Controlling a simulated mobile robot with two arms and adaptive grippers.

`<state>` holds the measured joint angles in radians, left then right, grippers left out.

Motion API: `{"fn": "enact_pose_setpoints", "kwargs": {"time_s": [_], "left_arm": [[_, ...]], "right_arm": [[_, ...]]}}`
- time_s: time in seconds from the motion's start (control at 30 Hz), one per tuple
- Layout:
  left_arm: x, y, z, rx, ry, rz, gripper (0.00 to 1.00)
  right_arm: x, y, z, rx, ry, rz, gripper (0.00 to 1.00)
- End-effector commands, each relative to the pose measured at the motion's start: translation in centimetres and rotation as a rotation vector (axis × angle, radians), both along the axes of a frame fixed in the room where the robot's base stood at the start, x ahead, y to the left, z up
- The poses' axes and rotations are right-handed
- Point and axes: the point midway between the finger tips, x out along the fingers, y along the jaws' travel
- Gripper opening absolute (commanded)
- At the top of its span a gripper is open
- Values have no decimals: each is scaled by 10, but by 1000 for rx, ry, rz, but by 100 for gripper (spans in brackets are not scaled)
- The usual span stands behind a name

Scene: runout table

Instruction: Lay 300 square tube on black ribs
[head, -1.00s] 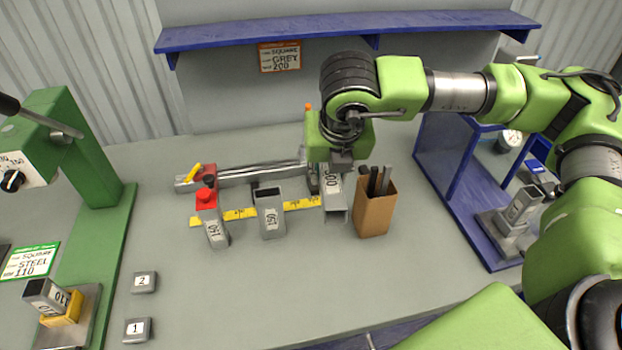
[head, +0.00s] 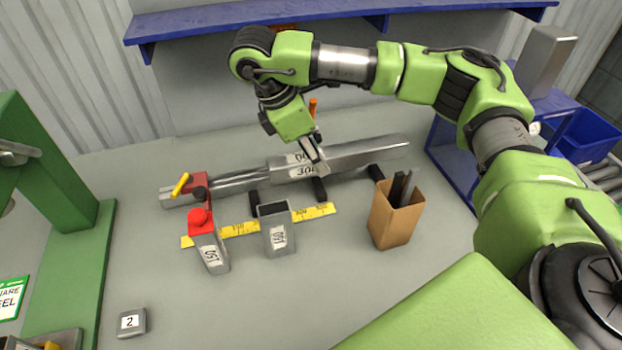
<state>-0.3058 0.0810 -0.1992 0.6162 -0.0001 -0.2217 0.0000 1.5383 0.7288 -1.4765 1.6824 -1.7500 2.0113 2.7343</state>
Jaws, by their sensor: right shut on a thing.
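The long grey square tube (head: 365,154) marked 300 lies lengthwise, about level, at the back of the table. My right gripper (head: 314,160) comes down from above and is shut on the tube near its labelled left part. Black ribs show under and in front of the tube: a left one (head: 253,202), a middle one (head: 319,190) and a right one (head: 376,172). I cannot tell whether the tube touches them or hangs just above. A metal rail (head: 235,182) runs left from the tube's left end. My left gripper is not in view.
A red stop with a yellow handle (head: 181,185) sits on the rail. A cardboard box (head: 394,220) with dark pieces stands right.

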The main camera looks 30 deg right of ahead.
Motion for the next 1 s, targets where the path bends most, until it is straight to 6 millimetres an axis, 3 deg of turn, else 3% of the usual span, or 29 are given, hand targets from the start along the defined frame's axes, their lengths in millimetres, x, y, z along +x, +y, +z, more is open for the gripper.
{"fn": "enact_pose_setpoints", "kwargs": {"time_s": [0.17, 0.4, 0.57, 0.87, 1.0], "left_arm": [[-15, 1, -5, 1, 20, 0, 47], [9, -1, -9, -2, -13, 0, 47], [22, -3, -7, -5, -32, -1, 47], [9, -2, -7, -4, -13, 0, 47], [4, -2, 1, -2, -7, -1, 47]], "right_arm": [[-2, 0, -44, 2, 6, 2, 0], [-1, 1, -90, 3, 3, 3, 0], [7, -1, -94, 1, -4, 1, 0], [38, -9, -95, 2, -2, -1, 0], [39, -10, -104, 0, 1, 3, 0]]}}
